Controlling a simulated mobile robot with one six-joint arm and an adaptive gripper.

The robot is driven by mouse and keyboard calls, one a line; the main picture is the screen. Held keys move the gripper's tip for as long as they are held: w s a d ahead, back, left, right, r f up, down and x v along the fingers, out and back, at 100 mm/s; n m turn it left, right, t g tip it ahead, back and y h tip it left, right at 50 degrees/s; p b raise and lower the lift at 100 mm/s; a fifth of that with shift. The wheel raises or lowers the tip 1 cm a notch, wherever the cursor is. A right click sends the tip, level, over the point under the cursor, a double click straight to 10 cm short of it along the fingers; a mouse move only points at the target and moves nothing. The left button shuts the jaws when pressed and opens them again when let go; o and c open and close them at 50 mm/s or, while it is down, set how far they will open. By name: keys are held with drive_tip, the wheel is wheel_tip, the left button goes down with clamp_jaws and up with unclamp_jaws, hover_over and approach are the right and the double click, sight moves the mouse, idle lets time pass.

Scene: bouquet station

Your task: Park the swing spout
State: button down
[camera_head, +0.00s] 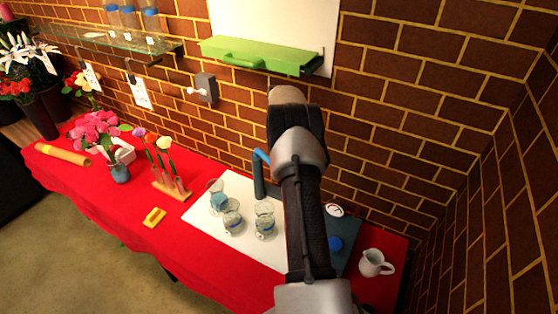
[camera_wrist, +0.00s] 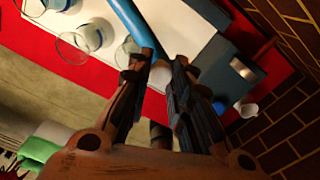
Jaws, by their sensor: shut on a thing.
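The blue swing spout (camera_head: 259,176) stands on the table near the brick wall in the head view. Its upper arm runs behind my own arm there, so its outer end is hidden. In the wrist view the spout (camera_wrist: 128,24) is a blue tube coming from the top and ending at my fingertips. My gripper (camera_wrist: 162,68) is shut on the end of the spout, with dark fingers on either side. In the head view the gripper is hidden behind my arm.
Glass beakers (camera_head: 232,217) stand on a white mat (camera_head: 205,226) left of the spout. A dark blue box (camera_head: 349,251) and a white jug (camera_head: 375,263) are to the right.

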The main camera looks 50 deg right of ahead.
drive_tip(key=c, duration=1.4)
unclamp_jaws()
drive_tip(key=shift+r, duration=0.1)
wheel_tip(320, 180, up, 12)
drive_tip(key=shift+f, duration=0.1)
